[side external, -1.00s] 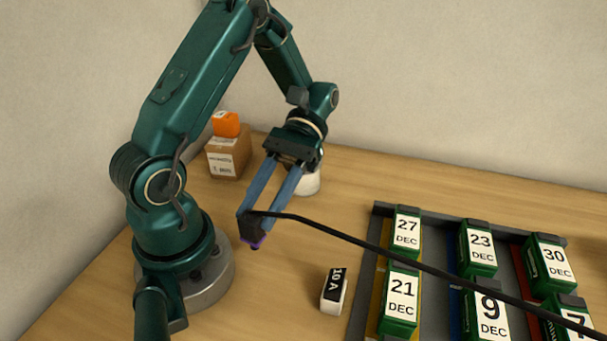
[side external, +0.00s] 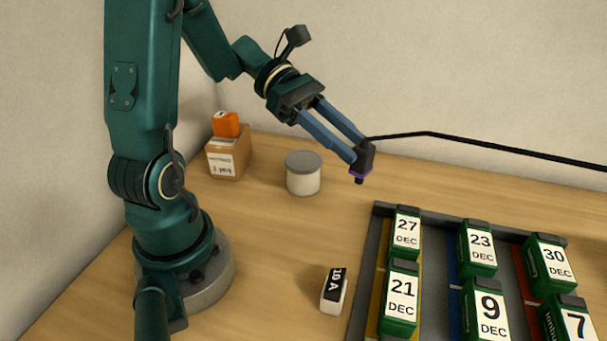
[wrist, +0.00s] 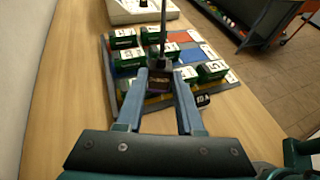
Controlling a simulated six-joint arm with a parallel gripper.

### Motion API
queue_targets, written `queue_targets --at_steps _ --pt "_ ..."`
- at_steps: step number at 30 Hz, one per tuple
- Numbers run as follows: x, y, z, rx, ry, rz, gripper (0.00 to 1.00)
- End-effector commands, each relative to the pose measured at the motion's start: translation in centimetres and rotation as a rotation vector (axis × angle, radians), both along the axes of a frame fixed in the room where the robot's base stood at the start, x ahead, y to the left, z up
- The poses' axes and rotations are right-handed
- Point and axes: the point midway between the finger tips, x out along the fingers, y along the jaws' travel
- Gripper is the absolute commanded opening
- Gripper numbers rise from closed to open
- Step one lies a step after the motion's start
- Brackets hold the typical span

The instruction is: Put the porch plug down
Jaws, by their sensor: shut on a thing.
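The porch plug (side external: 363,161), a black plug with a purple band and a black cable, is between the fingertips of my gripper (side external: 358,147). My gripper is shut on it and holds it in the air, off the table, near the far left corner of the battery tray. The cable (side external: 480,143) runs off to the right. In the wrist view the plug (wrist: 159,82) shows between the two blue fingers, in front of the tray. Whether any writing is on the plug is too small to tell.
The grey tray (side external: 360,285) with coloured lanes holds several green dated batteries. A white "10 A" block (side external: 334,292) stands left of it. A lidded white pot (side external: 303,175) and a cardboard box (side external: 228,158) with an orange item (side external: 226,124) stand behind. The table between is clear.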

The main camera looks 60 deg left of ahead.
Motion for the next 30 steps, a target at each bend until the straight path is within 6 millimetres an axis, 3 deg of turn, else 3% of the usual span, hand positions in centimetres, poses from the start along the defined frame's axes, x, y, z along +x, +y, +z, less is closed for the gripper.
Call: queue_targets --at_steps 22,30 --pt "-0.1 -0.1 -8.7 -0.003 0.004 -0.006 0.0" --pt "-0.1 -0.1 -10.6 -0.001 0.002 -0.005 0.0"
